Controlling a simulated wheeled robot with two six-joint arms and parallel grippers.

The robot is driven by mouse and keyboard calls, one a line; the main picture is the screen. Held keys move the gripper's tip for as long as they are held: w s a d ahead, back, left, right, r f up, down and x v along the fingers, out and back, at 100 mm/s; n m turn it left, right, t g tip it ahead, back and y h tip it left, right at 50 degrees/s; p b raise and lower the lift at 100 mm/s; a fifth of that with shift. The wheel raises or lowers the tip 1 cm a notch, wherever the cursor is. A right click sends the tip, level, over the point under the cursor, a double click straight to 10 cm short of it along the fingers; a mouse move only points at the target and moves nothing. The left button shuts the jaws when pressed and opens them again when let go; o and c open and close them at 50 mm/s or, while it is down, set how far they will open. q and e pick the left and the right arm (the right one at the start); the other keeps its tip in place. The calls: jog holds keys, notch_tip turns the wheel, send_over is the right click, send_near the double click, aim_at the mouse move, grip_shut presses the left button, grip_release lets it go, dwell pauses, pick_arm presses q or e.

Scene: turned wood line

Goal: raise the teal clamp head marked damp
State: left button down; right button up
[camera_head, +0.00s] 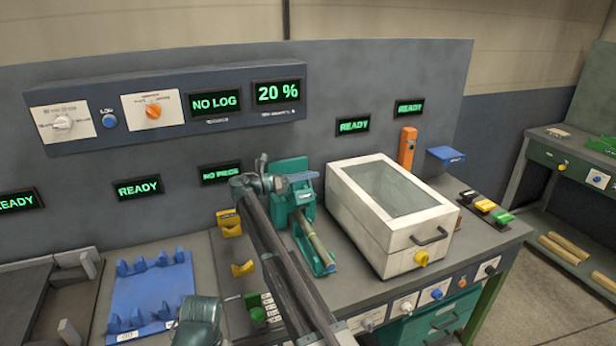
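The teal clamp head (300,197) sits at the back of the bench, on a teal fixture in front of the back panel. A small pale label on it is too small to read. A wooden rod (312,238) lies in the teal cradle (327,266) in front of it. My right gripper (286,183) is up at the clamp head's left side, close to its top. I cannot tell whether it touches the head or whether its fingers are open or shut. My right forearm crosses the bench and hides part of it. My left gripper is not in view.
A white box with a glass lid (392,240) stands close to the right. A blue rack (152,292) and yellow holders (230,222) are to the left. The wall console (180,140) reads "NO LOG" and "20 %". Another bench is at far right.

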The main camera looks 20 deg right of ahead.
jog(key=shift+s, duration=0.1)
jog(key=a, duration=1.3)
jog(key=shift+s+a, duration=0.2)
jog(key=shift+a, duration=0.2)
